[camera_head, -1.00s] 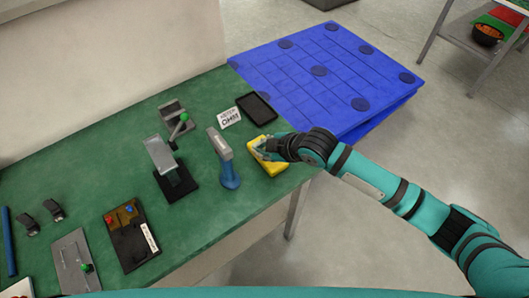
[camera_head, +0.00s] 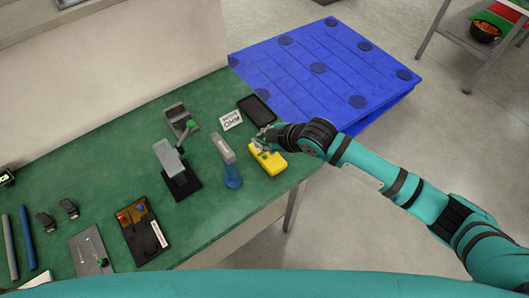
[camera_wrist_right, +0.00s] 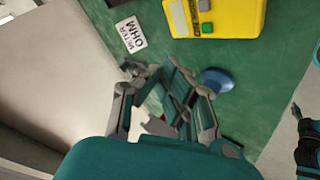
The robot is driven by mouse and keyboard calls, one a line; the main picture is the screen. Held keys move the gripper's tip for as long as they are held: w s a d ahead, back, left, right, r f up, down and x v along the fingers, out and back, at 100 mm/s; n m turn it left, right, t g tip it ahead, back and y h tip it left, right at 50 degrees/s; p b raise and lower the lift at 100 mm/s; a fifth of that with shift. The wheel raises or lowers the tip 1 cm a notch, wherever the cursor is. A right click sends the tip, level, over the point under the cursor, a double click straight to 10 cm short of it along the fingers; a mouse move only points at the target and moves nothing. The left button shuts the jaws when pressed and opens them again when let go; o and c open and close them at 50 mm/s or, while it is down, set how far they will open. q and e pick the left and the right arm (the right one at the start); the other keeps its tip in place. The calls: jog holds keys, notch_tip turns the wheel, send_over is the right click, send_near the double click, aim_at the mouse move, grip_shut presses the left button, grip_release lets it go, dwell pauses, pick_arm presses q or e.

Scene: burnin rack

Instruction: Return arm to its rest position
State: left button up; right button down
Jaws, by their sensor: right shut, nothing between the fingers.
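My right arm (camera_head: 400,185) reaches in from the right over the green bench. My right gripper (camera_head: 266,135) is shut and empty, just behind the yellow meter (camera_head: 268,160) and apart from it. The meter lies on the bench near its right end. The wrist view shows the fingers of my right gripper (camera_wrist_right: 152,72) with nothing between them. The yellow meter also shows at the top of that view (camera_wrist_right: 235,18). My left gripper is not seen in the head view.
A label card (camera_head: 230,120) and a black tray (camera_head: 257,109) lie close behind the gripper. A blue pallet (camera_head: 330,75) is beyond the bench. Open floor (camera_head: 390,140) lies to the right.

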dwell(0.3)
jog(key=s+d+m, duration=0.2)
jog(key=s+m, duration=0.4)
jog(key=s, duration=0.4)
jog(key=s+d+f+m+g+h, duration=0.3)
jog(key=s+d+m+h, duration=0.6)
jog(key=s+d, duration=0.9)
notch_tip(320, 180, down, 26)
jog(key=m+g+y, duration=0.1)
jog(key=y, duration=0.1)
jog(key=s+d+f+b, duration=0.1)
jog(key=s+d+f, duration=0.1)
jog(key=s+f, duration=0.6)
jog(key=s+d+f+g, duration=0.1)
jog(key=s+d+f, duration=0.1)
jog(key=s+f, duration=0.6)
jog(key=shift+s+f+b, duration=0.35)
jog(key=shift+s+f, duration=0.05)
jog(key=shift+f, duration=0.55)
